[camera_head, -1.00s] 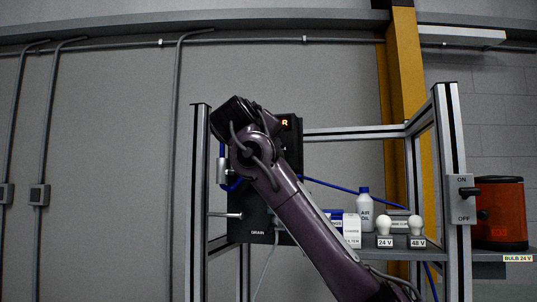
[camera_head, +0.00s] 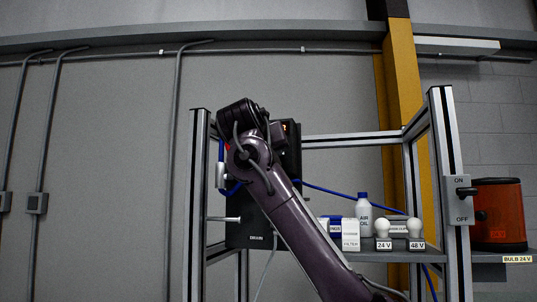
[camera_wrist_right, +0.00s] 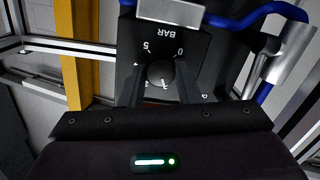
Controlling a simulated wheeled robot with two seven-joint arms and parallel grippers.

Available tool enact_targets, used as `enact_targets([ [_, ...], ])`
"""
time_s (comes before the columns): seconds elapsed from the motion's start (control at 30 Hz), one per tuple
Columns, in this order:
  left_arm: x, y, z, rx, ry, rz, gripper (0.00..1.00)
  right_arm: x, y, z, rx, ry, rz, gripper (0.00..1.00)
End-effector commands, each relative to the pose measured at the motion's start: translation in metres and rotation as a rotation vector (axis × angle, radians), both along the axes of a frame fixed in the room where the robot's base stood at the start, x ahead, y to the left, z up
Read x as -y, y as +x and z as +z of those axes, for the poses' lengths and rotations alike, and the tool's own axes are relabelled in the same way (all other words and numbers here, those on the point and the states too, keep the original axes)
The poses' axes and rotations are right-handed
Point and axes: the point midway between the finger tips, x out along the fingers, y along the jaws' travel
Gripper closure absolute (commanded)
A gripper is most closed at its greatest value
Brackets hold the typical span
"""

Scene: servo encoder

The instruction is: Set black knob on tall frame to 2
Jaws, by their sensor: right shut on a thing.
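The black knob (camera_wrist_right: 161,74) sits on a dark panel (camera_wrist_right: 122,62) marked BAR in the right wrist view, where the panel appears upside down. A 0 and a 5 are readable beside the knob; the fingers partly cover the other marks, and I cannot tell the pointer's exact setting. My right gripper (camera_wrist_right: 160,88) is shut on the knob, one finger on each side. In the head view my right arm covers the knob and much of the dark panel (camera_head: 252,220). My left gripper is in neither view.
The tall metal frame (camera_head: 448,130) surrounds the panel. A white AIR OIL bottle (camera_head: 364,220) and two bulbs stand on its shelf. An ON/OFF switch (camera_head: 461,192) is on the right post. A blue hose (camera_wrist_right: 262,12) runs close to the knob in the wrist view.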

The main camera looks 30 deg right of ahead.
Motion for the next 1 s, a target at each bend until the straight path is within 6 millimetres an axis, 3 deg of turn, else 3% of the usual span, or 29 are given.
enact_targets([
  [0.37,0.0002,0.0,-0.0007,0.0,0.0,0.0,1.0,0.0001,0.0016,-0.0045,-0.008,0.007,-0.003,0.93],
  [0.4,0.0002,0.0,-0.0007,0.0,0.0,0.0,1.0,0.0001,0.0016,-0.0045,-0.008,0.007,-0.003,0.68],
  [0.57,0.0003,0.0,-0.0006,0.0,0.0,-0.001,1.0,0.0,0.001,-0.003,-0.005,0.005,-0.002,0.49],
  [1.0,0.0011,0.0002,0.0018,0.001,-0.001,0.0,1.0,0.0028,0.0014,0.0002,-0.001,0.004,0.0,0.49],
])
